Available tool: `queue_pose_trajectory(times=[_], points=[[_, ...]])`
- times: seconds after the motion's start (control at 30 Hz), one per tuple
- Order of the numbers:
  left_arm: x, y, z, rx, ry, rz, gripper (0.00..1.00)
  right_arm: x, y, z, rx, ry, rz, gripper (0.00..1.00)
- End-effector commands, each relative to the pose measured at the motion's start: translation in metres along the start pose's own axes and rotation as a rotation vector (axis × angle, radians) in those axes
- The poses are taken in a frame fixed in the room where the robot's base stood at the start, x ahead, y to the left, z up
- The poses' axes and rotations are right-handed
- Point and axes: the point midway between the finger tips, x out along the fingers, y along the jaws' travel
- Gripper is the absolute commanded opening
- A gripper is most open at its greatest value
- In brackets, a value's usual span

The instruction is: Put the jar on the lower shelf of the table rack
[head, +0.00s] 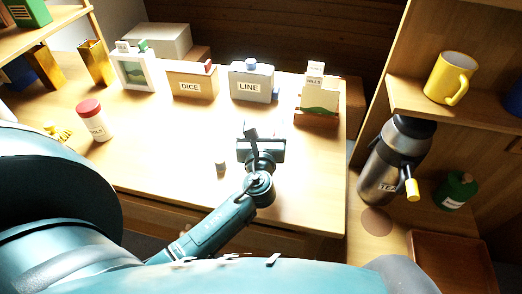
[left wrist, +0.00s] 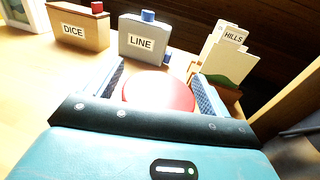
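My left gripper (head: 262,142) is over the middle of the table, near its right part. In the left wrist view a round red lid (left wrist: 158,92) fills the space between its two fingers, which look closed on the jar's sides. The jar's body is hidden, and the gripper covers most of it in the head view. Another white jar with a red lid and a label (head: 95,122) stands on the table at the left. A wooden rack (head: 62,30) stands at the upper left, with a green box on its upper board. My right gripper is not in view.
Labelled boxes, DICE (head: 191,85), LINE (head: 251,84) and HILLS (head: 317,100), stand along the back. Brass vessels (head: 96,62) are by the rack. A small grey piece (head: 221,165) lies near the gripper. A flask (head: 397,160) and yellow mug (head: 450,77) are right.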

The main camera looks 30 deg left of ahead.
Motion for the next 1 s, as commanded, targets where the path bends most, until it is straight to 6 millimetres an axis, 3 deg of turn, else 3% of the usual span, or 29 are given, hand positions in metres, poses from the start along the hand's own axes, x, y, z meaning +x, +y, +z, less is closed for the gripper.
queue_pose_trajectory(times=[0.73,1.0], points=[[0.000,0.000,0.001,-0.001,-0.001,0.000,0.19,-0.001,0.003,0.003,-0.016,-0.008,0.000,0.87],[0.000,0.000,0.011,-0.003,-0.003,0.000,0.18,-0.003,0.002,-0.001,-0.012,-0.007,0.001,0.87]])
